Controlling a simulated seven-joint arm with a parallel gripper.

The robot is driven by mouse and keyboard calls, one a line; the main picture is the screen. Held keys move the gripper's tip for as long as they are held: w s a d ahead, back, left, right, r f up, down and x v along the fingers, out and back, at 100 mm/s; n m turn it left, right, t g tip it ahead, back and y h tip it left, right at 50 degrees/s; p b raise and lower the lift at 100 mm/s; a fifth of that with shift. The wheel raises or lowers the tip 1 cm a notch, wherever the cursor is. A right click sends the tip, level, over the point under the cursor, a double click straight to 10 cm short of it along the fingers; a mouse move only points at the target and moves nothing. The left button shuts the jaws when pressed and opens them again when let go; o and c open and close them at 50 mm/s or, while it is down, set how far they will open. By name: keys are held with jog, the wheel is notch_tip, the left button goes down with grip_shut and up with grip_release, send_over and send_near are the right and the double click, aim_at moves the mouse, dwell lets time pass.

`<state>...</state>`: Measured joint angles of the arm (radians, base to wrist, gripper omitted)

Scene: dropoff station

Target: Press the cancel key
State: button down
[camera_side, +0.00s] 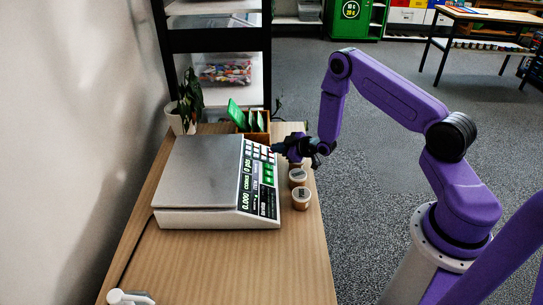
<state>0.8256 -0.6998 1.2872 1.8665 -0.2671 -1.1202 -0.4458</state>
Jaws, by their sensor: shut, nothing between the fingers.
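A counting scale (200,175) with a flat grey pan stands on the wooden table. Its sloped key panel (259,180) faces right, with displays, green parts and rows of small light keys. I cannot read which key is the cancel key at this size. My gripper (277,150) is shut and empty. It points left, with its tips close to the upper right of the key panel, by the far keys. I cannot tell whether the tips touch a key. The gripper's dark body partly hides what lies behind it.
Several small jars with labelled lids (301,197) stand right of the scale, close beside my gripper. A wooden box with green cards (254,122) and a potted plant (187,103) stand behind the scale. The near part of the table (240,265) is mostly clear.

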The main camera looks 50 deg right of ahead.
jog(key=shift+f, duration=0.1)
jog(key=shift+w+a+f, duration=0.1)
jog(key=shift+f, duration=0.2)
jog(key=shift+w+a+f, duration=0.1)
jog(key=shift+f, duration=0.25)
dwell(1.0)
jog(key=shift+s+d+r, duration=0.2)
jog(key=shift+r, duration=0.5)
jog(key=shift+s+d+r, duration=0.25)
jog(key=shift+r, duration=0.5)
jog(key=shift+s+d+r, duration=0.25)
jog(key=shift+r, duration=0.55)
jog(key=shift+s+d+r, duration=0.25)
jog(key=shift+r, duration=0.5)
jog(key=shift+a, duration=0.1)
